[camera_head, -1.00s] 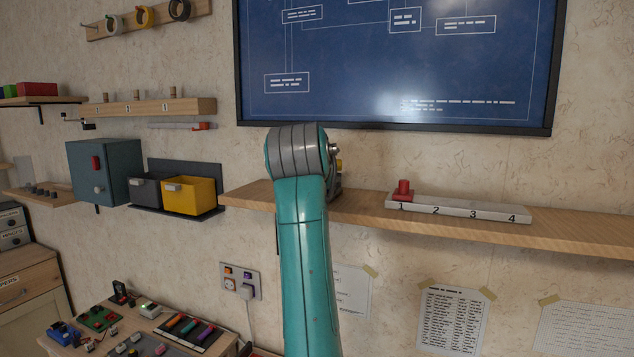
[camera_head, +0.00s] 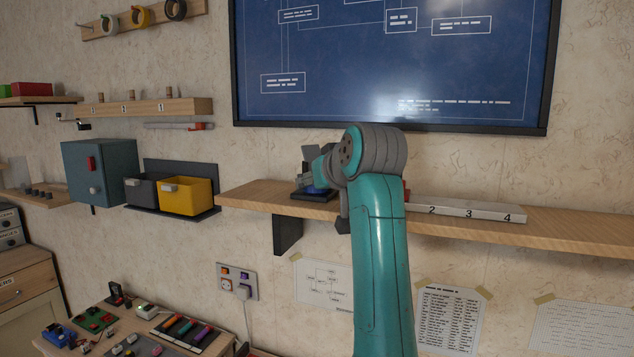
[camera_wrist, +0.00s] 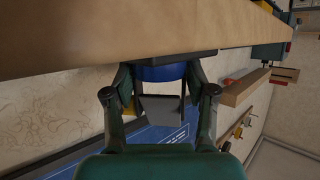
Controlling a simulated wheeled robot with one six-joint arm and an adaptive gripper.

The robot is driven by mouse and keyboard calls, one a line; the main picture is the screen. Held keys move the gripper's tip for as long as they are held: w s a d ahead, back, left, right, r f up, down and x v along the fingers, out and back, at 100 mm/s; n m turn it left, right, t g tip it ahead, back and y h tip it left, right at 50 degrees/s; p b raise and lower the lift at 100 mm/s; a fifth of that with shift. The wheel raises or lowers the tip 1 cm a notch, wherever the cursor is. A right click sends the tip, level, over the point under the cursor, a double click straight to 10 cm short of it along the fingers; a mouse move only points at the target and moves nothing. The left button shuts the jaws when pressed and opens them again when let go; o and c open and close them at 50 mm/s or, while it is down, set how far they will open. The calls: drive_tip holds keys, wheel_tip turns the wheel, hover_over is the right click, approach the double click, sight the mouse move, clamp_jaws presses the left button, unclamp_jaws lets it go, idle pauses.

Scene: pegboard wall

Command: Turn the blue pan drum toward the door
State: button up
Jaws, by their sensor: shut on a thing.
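The blue pan drum (camera_head: 319,190) sits on a black base (camera_head: 312,197) on the wooden shelf, left of my arm in the head view. A grey plate-like part stands above it. In the wrist view, which is upside down, the drum (camera_wrist: 160,73) shows between my two fingers, with the grey part (camera_wrist: 162,106) nearer the camera. My gripper (camera_wrist: 158,76) is shut on the drum, one finger on each side. In the head view my gripper (camera_head: 322,172) is partly hidden by my wrist. I cannot make out a door.
The wooden shelf (camera_head: 570,234) runs right under the blue wall board (camera_head: 400,75). A numbered strip (camera_head: 470,210) lies right of my arm. A yellow bin (camera_head: 187,196) and a blue-grey box (camera_head: 98,172) are on the left. A work table with small parts stands below left.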

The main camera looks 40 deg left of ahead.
drive_tip(key=o, duration=1.1)
drive_tip(key=v, duration=1.2)
